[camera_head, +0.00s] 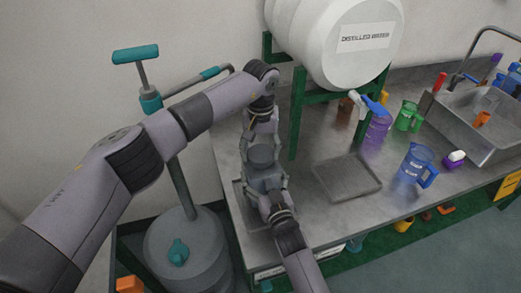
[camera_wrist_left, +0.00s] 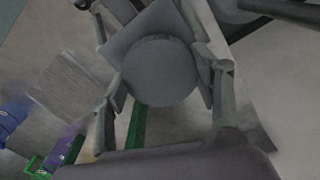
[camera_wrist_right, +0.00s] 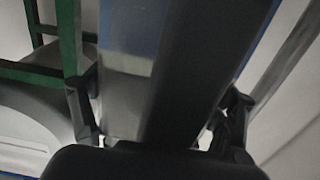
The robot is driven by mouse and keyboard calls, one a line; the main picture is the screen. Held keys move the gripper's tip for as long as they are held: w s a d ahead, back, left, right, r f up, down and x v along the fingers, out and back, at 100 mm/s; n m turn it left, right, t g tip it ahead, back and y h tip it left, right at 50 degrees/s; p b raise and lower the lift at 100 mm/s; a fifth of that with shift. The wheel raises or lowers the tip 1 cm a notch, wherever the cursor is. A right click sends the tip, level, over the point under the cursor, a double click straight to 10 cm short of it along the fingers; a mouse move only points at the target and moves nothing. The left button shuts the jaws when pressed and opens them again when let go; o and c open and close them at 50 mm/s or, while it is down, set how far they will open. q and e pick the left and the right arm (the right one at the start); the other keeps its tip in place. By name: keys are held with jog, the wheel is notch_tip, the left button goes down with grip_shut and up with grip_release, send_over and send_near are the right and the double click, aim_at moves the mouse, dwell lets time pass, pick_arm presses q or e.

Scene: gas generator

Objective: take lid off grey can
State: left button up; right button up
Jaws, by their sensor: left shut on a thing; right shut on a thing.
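The grey can (camera_head: 264,179) stands upright near the left end of the metal bench, by the green stand. Its round grey lid (camera_head: 262,155) is at the top; I cannot tell whether a gap lies between lid and can. My left gripper (camera_head: 261,140) comes down from above and is shut on the lid. The lid's flat round top (camera_wrist_left: 160,70) shows between the left fingers (camera_wrist_left: 165,105) in the left wrist view. My right gripper (camera_head: 269,190) is shut on the can body from the front. The right wrist view shows its fingers (camera_wrist_right: 158,110) around a grey surface.
A white distilled water barrel (camera_head: 335,40) sits on a green stand (camera_head: 298,110) just behind. A flat grey tray (camera_head: 347,177) lies to the right. A blue jug (camera_head: 412,165), a green jug (camera_head: 408,115) and a sink (camera_head: 480,125) are farther right. A grey tank (camera_head: 188,250) with a teal-handled pump stands left.

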pick_arm(q)
jog(key=c, duration=0.6)
jog(key=n, duration=2.2)
jog(key=shift+n, duration=0.3)
jog(key=n, duration=1.3)
jog(key=shift+r, duration=0.1)
jog(key=n, duration=0.6)
jog(key=shift+n, duration=0.3)
jog(key=n, duration=0.6)
jog(key=shift+n, duration=0.3)
jog(key=n, duration=0.5)
jog(key=shift+r, duration=0.25)
